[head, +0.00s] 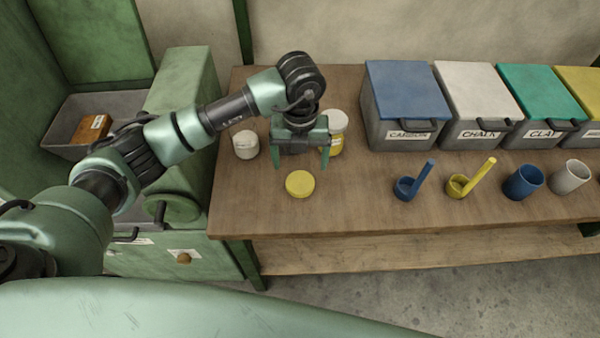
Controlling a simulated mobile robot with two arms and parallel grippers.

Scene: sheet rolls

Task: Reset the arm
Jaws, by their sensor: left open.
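My left arm comes in from the left in the head view and reaches over the left part of the wooden table. My left gripper (301,165) points down and is open, its two fingers apart. A round yellow lid or disc (300,184) lies on the table just in front of it. No object shows between the fingers. A jar with a yellow label (337,143) stands behind the gripper, partly hidden by it. A small pale jar (245,145) stands to its left. My right gripper is not in the picture.
Lidded bins, blue (402,88), white (477,84), teal (539,84) and yellow, line the table's back. Blue (405,188) and yellow (458,186) scoops and blue (522,182) and white (569,176) cups stand in front. The wooden table (350,212) is clear along its front left.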

